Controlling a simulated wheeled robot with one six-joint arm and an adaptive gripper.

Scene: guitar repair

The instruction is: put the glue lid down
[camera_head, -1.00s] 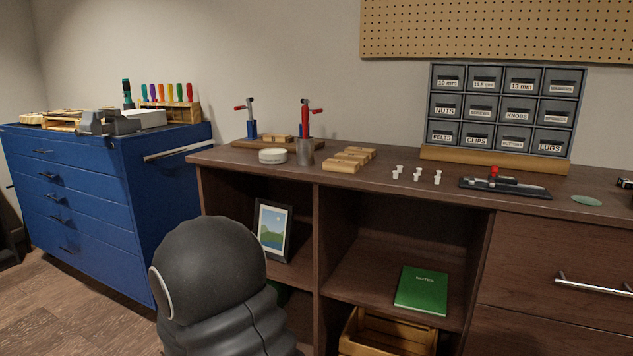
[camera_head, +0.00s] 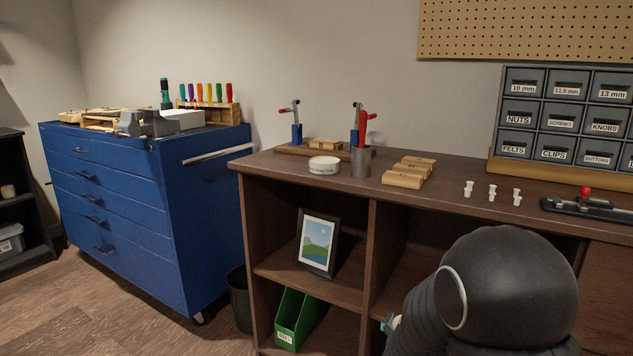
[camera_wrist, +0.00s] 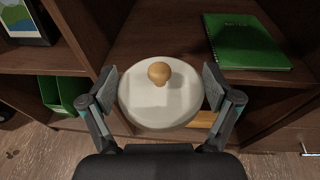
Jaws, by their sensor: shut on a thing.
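The glue lid (camera_wrist: 140,105) is a round white disc with a wooden knob (camera_wrist: 159,72) on top. In the wrist view my gripper (camera_wrist: 160,88) is shut on it, one finger at each side of its rim. The lid is in the air in front of the workbench's open shelves. In the head view my dark arm is at the lower right. Only a small part of the gripper shows at its left, and the lid cannot be made out there.
The brown workbench top (camera_head: 290,164) carries a round white tin (camera_head: 324,166), a metal cup (camera_head: 361,162), wooden blocks (camera_head: 403,180) and small white pegs (camera_head: 492,192). Some bare top lies between these. A green notebook (camera_wrist: 244,42) lies on a shelf. A blue tool cabinet (camera_head: 130,190) stands left.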

